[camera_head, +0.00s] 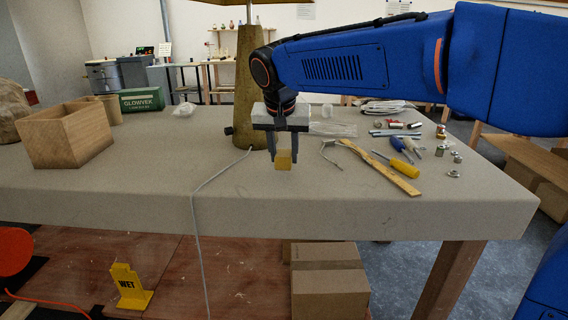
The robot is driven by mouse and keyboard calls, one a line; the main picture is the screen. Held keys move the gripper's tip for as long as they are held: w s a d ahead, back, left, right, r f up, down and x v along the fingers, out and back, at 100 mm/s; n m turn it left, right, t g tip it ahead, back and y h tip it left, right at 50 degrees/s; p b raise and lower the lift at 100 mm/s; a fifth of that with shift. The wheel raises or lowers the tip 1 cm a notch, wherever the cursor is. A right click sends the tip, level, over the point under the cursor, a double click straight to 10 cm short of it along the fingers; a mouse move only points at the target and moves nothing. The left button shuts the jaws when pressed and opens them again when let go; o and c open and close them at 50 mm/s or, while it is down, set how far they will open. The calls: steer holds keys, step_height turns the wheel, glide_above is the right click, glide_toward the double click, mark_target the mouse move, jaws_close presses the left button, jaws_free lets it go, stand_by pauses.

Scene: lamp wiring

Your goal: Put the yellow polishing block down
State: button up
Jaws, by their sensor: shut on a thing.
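The yellow polishing block (284,160) is a small yellow cube. My gripper (283,156) points down over the front middle of the workbench (330,209) and is shut on the block, with one finger on each side. The block appears to be a little above the bench top; the exact gap is hard to tell. The bench surface just below and around it is bare.
A lamp (249,95) stands behind my gripper, its cord (196,200) running over the front edge. A wooden box (68,138) stands left.

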mark_target(284, 163)
steer(key=shift+f, duration=1.55)
steer(key=o, duration=1)
steer(key=shift+c, duration=0.2)
steer(key=shift+f, duration=0.2)
steer(key=v, duration=1.7)
steer(key=shift+s, duration=0.4)
